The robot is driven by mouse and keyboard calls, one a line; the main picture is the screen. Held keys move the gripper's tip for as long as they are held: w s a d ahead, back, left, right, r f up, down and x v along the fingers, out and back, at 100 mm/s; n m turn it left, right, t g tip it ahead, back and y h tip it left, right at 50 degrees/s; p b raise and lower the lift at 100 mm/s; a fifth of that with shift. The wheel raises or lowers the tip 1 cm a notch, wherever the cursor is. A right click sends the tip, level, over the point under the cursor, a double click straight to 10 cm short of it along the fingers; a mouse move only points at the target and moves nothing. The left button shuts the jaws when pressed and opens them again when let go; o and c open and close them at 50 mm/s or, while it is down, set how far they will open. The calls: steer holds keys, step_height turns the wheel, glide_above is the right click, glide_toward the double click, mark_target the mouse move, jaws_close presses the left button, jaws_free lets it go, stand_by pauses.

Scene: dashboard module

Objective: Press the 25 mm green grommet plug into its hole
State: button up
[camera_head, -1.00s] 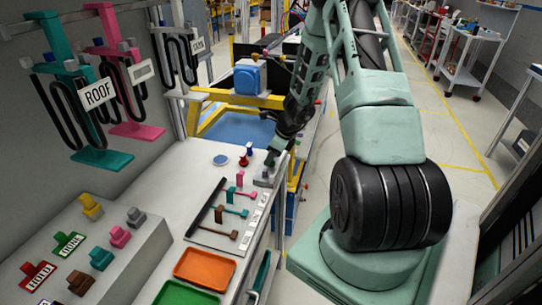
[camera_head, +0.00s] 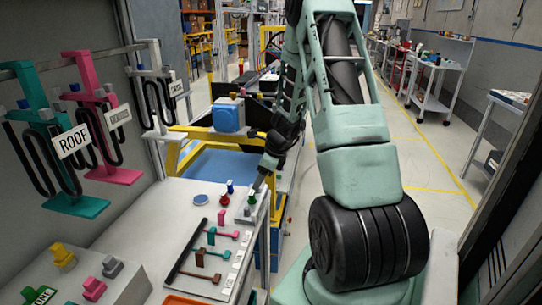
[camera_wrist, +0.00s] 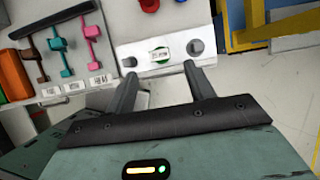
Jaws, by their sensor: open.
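The green plug (camera_head: 252,198) shows as a small green spot on a light grey block at the workbench's far right corner. In the wrist view the green plug (camera_wrist: 161,49) is a green round shape partly covered by a white label marked in mm. My gripper (camera_wrist: 162,84) is open and empty. Its two fingers are spread on the near side of the block, apart from the plug in the picture. In the head view my gripper (camera_head: 263,182) is small, just above and behind the block. I cannot make out the plug's hole.
A red peg (camera_head: 224,200) and a blue peg (camera_head: 230,187) stand left of the block. Coloured T-shaped pieces lie on a tray (camera_head: 176,270) nearer. A hanging rack (camera_head: 85,58) lines the left wall. A yellow frame with a blue box (camera_head: 229,116) stands behind the bench.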

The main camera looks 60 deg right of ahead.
steer(key=v, duration=0.9)
steer(key=shift+r+p, duration=0.2)
steer(key=shift+p, duration=0.1)
